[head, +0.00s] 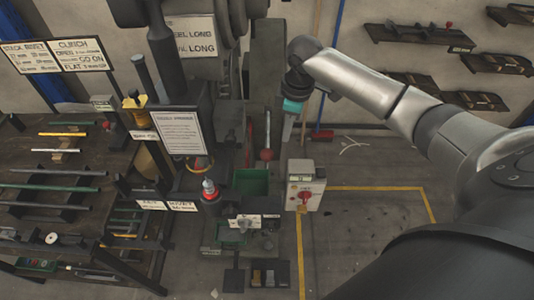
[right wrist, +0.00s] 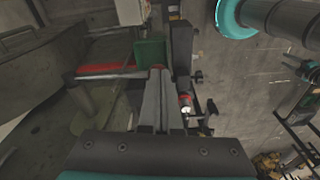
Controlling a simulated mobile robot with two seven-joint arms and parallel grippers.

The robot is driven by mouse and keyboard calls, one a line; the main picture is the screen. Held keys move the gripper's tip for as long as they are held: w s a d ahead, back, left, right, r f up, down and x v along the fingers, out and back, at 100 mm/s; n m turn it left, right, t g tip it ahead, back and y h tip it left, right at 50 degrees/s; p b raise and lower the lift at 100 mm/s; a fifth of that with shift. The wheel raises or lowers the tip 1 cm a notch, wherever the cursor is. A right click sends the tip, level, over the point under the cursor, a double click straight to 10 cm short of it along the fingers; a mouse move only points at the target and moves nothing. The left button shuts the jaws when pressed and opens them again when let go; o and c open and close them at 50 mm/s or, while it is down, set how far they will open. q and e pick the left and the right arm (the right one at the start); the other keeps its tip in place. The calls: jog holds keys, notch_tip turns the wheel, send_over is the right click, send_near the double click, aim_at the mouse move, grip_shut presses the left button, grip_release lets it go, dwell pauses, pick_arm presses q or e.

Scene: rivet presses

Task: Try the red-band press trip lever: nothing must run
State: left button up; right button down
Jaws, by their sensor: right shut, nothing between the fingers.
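A lever (head: 267,138) with a red end stands beside the press, right of its dark frame in the head view. A red bar on a grey rod (right wrist: 105,70) shows left of the fingers in the right wrist view; I cannot tell whether it is the same lever. My right gripper (head: 288,134) hangs just right of the lever, apart from it in the head view. In the right wrist view its fingers (right wrist: 157,72) are together with nothing between them, pointing toward the green bin. No red band can be made out clearly. My left gripper is not seen.
A grey switch box (head: 307,187) with a red knob stands right of the green bin (head: 250,182). A rack of rods (head: 50,187) fills the left. Yellow-lined floor on the right is clear.

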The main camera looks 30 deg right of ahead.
jog(key=shift+s+d+r, duration=0.15)
jog(key=shift+r, duration=2.1)
jog(key=shift+f, duration=0.1)
